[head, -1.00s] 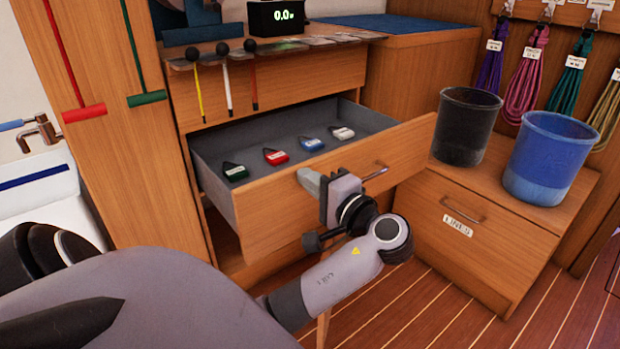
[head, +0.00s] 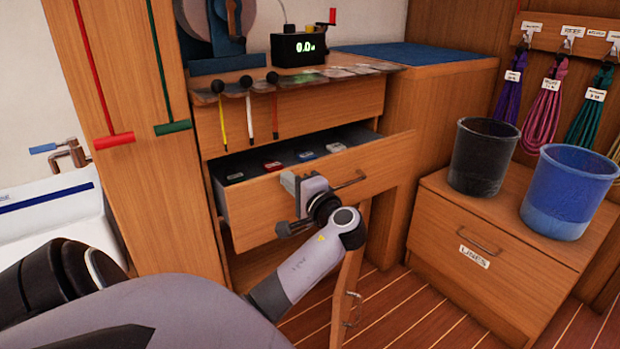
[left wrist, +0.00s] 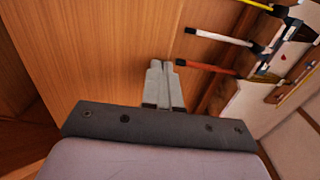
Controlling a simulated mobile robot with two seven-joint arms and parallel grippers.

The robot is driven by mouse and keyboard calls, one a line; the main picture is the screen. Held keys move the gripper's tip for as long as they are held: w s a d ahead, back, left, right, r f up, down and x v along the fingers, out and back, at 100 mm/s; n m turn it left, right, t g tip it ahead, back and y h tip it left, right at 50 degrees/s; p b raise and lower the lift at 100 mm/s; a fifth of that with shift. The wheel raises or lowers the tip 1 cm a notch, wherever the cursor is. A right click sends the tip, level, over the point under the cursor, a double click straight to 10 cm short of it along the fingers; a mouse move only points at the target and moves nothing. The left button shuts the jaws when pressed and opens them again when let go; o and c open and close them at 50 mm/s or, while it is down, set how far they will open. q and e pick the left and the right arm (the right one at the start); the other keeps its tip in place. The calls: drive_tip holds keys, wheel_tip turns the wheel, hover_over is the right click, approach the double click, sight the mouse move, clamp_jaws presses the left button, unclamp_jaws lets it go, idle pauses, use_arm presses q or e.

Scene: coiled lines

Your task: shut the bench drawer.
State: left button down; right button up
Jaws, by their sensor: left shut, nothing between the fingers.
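The bench drawer (head: 375,171) is partly open in the head view, its wooden front standing out from the bench. A dark metal handle (head: 350,180) is on its front. Several small coloured tags lie inside, among them a red one (head: 272,165) and a blue one (head: 305,155). My left gripper (head: 290,183) is shut and empty, its fingertips at the drawer front, left of the handle. In the left wrist view the closed fingers (left wrist: 164,82) point at a wooden surface; whether they touch it I cannot tell. My right gripper is not in view.
A black bin (head: 484,158) and a blue bin (head: 568,190) stand on the low cabinet (head: 440,205) at right. A cabinet door (head: 346,290) hangs open below the drawer. Coloured tools (head: 247,108) hang above it. A digital scale box (head: 299,49) sits on the bench.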

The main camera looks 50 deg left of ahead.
use_arm(q)
drive_tip(key=a, duration=1.1)
drive_tip(key=shift+w, duration=0.4)
drive_tip(key=shift+d, duration=0.2)
